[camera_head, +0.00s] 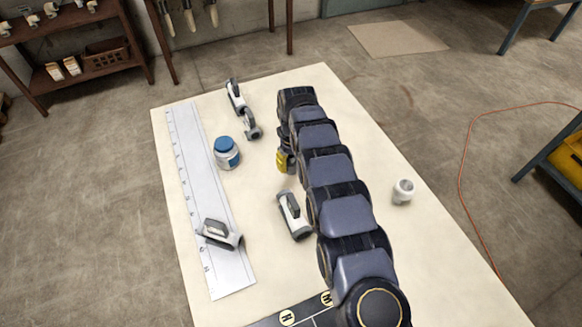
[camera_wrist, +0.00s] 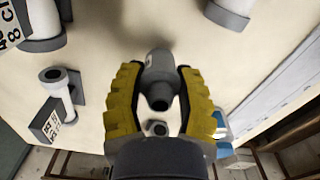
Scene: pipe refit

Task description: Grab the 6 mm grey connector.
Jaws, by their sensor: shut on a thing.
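My gripper (camera_wrist: 160,88) has two yellow ribbed fingers, closed on both sides of a grey connector (camera_wrist: 158,66) in the wrist view. A dark round opening of the connector faces the wrist camera. I cannot read a size on it. In the head view my gripper (camera_head: 285,161) is at the middle of the table, mostly hidden by my arm, and the held connector cannot be made out there.
A blue-lidded jar (camera_head: 227,153) stands left of my gripper. White-and-grey pipe fittings lie at the back (camera_head: 236,96), in front (camera_head: 293,215) and on the long ruler (camera_head: 220,234). A white fitting (camera_head: 402,191) stands at the right. The table (camera_head: 375,135) right of my arm is mostly clear.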

